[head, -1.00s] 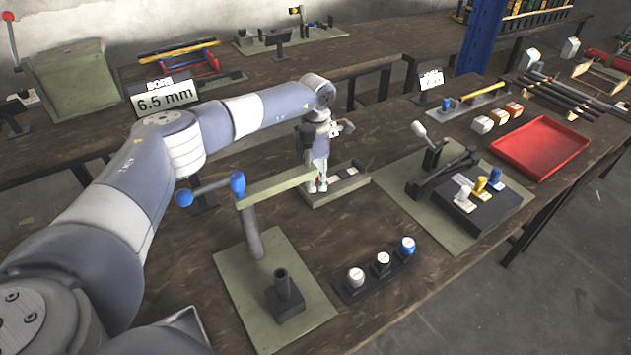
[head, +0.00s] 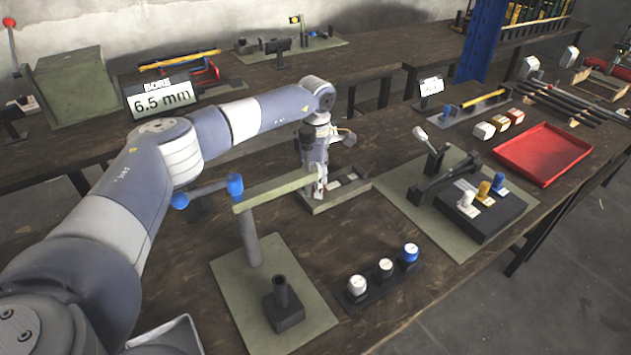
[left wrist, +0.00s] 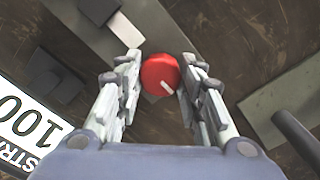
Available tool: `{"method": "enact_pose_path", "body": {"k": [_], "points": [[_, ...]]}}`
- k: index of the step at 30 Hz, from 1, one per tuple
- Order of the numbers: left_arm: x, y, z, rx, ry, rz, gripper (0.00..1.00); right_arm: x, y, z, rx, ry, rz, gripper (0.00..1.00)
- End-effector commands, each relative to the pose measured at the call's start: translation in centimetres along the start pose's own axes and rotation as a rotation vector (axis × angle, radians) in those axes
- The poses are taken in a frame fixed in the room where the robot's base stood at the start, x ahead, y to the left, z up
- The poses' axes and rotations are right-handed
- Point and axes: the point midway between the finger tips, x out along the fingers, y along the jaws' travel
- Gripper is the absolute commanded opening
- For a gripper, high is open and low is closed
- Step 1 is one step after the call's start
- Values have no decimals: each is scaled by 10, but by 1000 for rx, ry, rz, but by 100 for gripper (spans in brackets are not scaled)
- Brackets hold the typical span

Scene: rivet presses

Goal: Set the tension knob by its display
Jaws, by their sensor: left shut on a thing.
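The red knob (left wrist: 158,72) sits between my left gripper's fingers in the left wrist view. A white pointer line on its top points to the lower right. My left gripper (left wrist: 158,65) is shut on the knob, with a finger on each side. In the head view my left gripper (head: 318,192) points down at a low grey-green fixture (head: 335,199) behind the post press, and the knob is hidden there. A white display (left wrist: 25,125) at the lower left of the wrist view reads 100, upside down, with its label cut off. My right gripper is not in view.
A press with a blue-ended lever (head: 208,190) stands on a green plate (head: 225,290) in front of the gripper. Three capped pieces (head: 385,268) stand in a black rack. A sign (head: 163,98) reads BORE 6.5 mm. A red tray (head: 543,154) lies at right.

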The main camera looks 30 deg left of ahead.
Motion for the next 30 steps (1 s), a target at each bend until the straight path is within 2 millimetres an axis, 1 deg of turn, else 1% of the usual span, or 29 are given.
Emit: {"method": "enact_pose_path", "body": {"k": [1, 6, 7, 9, 18, 21, 23, 26, 30], "points": [[-3, 2, -1, -3, -1, 6, 11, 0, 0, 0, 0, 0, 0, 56], [-3, 2, -1, -4, -1, 7, 11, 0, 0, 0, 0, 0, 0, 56], [-3, 2, -1, -4, -1, 7, 42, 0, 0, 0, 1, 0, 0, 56], [-3, 2, -1, -4, -1, 6, 56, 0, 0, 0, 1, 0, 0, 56], [-1, 1, 0, -3, 0, 3, 56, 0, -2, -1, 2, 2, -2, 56], [-6, 1, 0, -3, -1, 3, 56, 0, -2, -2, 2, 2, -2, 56], [-12, 2, 0, -3, -2, 5, 56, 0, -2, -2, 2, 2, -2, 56], [-29, 1, 0, -2, -2, 6, 56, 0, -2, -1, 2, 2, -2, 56], [-60, 2, 0, -3, -3, 7, 56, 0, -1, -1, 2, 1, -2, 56]]}}
